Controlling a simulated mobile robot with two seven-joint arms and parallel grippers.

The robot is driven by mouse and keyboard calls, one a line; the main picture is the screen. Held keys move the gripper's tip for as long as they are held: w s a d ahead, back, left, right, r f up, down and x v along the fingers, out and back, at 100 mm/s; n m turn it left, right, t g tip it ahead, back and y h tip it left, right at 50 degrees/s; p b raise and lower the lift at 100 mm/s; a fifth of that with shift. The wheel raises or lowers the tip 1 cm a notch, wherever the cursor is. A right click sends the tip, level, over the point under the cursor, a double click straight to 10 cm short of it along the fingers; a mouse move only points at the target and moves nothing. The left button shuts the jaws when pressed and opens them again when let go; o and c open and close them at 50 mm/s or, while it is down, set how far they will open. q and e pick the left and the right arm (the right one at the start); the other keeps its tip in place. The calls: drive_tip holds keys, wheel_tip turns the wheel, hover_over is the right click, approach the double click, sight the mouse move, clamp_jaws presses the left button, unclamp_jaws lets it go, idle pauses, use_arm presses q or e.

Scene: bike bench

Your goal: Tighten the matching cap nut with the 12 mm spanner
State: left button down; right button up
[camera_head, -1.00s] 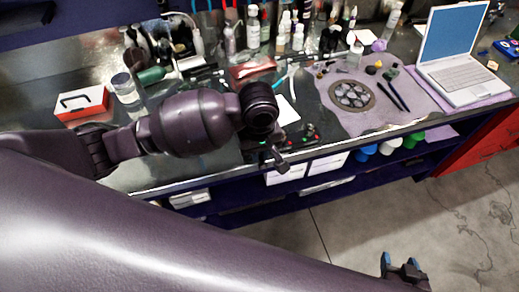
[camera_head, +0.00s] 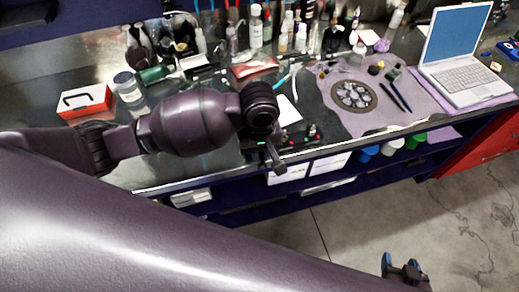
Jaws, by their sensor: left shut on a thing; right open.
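My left arm reaches in from the left over the bench, and its wrist hides most of my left gripper (camera_head: 264,138). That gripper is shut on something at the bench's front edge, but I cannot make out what. A dark bar-like piece (camera_head: 279,167) sticks out below it; I cannot tell whether it is a spanner. Beside it is a dark fixture (camera_head: 297,139) with small green and red spots. No cap nut can be made out. My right gripper (camera_head: 401,266), with blue fingertips, is open and empty over the floor at the lower right.
A mat (camera_head: 350,118) holds a round tray (camera_head: 339,94) of silvery parts and two dark tools. A laptop (camera_head: 455,60) stands at the right. A red and white box (camera_head: 85,102) is at the left, bottles (camera_head: 256,27) along the back. Shelves lie under the bench; the floor (camera_head: 350,215) is clear.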

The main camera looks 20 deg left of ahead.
use_arm(q)
drive_tip(key=shift+s+a+m, duration=0.2)
drive_tip(key=shift+a+m, duration=0.15)
drive_tip(key=shift+m, duration=0.65)
idle(0.8)
drive_tip(key=shift+r, duration=1.55)
idle(0.5)
drive_tip(key=shift+s+d+r, duration=0.2)
drive_tip(key=shift+s+r, duration=0.05)
drive_tip(key=shift+r, duration=0.4)
drive_tip(key=shift+s+d+r, duration=0.15)
drive_tip(key=shift+s+r, duration=0.15)
drive_tip(key=shift+r, duration=0.4)
drive_tip(key=shift+s+d+r, duration=0.2)
drive_tip(key=shift+s+r, duration=0.05)
drive_tip(key=shift+r, duration=0.4)
